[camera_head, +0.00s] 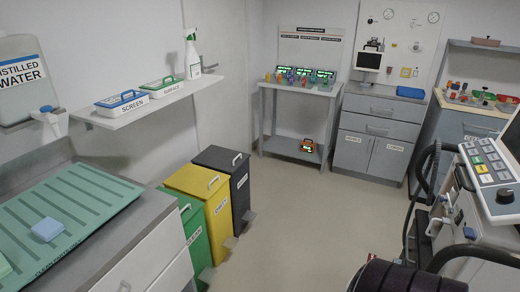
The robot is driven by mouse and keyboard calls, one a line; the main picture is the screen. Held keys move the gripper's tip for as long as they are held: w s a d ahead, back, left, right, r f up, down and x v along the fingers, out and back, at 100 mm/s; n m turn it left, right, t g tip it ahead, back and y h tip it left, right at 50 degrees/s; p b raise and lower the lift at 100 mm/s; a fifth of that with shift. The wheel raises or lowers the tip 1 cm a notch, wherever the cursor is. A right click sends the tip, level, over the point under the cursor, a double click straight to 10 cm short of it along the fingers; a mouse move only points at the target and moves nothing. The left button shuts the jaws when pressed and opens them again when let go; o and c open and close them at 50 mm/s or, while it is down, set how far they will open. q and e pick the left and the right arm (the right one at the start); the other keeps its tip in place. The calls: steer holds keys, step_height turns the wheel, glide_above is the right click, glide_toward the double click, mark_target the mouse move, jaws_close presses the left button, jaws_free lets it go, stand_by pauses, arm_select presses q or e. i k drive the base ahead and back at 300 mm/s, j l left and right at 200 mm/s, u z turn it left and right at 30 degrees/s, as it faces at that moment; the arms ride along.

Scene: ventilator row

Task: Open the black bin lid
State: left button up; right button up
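The black bin (240,192) stands on the floor against the left wall, at the far end of a row of three bins. Its dark lid (215,156) lies flat and closed on top, with a pale handle (237,159) near its right front edge. A pale label shows on its front, and a pedal (250,216) sticks out low at its foot. Neither of my grippers shows in the head view.
A yellow bin (217,212) and a green bin (194,235) stand nearer in the row. A steel counter (150,215) is at left. A ventilator cart (465,220) stands at right. The floor (310,215) between is clear.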

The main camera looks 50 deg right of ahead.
mark_target(220, 158)
steer(key=z, duration=1.55)
steer(key=i+z, duration=0.15)
steer(key=i, duration=0.4)
steer(key=i+z, duration=0.15)
steer(key=i, duration=0.4)
steer(key=i+j+z, duration=0.15)
steer(key=i, duration=0.4)
steer(key=i+l+z, duration=0.1)
steer(key=i+z, duration=0.2)
steer(key=i, duration=0.6)
steer(key=i+j+z, duration=0.15)
steer(key=i+z, duration=0.2)
steer(key=i, duration=0.6)
steer(key=i+l+z, duration=0.1)
steer(key=i+z, duration=0.25)
steer(key=i, duration=0.9)
steer(key=u, duration=1.85)
